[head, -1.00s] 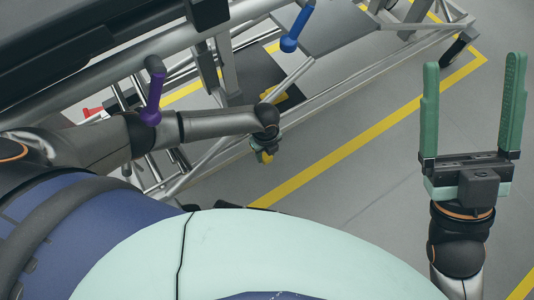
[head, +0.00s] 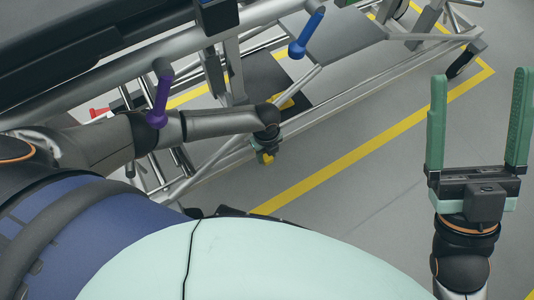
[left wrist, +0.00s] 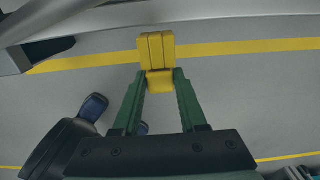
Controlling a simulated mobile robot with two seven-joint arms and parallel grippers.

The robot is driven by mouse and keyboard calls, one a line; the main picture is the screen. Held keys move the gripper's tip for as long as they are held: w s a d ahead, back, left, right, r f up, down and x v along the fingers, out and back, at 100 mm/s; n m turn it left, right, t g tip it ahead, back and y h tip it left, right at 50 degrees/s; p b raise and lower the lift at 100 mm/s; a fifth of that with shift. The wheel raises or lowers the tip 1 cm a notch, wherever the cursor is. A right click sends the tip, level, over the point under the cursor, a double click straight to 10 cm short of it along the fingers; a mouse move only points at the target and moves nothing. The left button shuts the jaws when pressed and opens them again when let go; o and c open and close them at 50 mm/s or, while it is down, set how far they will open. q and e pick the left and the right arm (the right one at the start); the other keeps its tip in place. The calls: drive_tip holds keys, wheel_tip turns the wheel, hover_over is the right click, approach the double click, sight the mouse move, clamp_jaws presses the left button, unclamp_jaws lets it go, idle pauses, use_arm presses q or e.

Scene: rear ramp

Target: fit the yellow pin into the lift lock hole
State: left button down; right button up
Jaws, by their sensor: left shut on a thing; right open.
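The yellow pin (left wrist: 156,52) is held between the green fingertips of my left gripper (left wrist: 160,82) in the left wrist view. The pin looks apart from the frame, though I cannot tell the gap. I cannot make out the lock hole in either view. My right gripper (head: 478,125) is open and empty at the right, above bare floor.
A blue handle (head: 305,35) and a purple handle (head: 159,98) stick out from the metal frame. A silver rail (left wrist: 200,18) crosses the top of the left wrist view. Grey floor with a yellow line (head: 375,140) is clear on the right.

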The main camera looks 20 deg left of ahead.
use_arm(q)
drive_tip(key=shift+w+a, duration=0.15)
drive_tip(key=shift+a, duration=0.05)
drive_tip(key=shift+c, duration=2)
unclamp_jaws()
drive_tip(key=shift+d, duration=0.1)
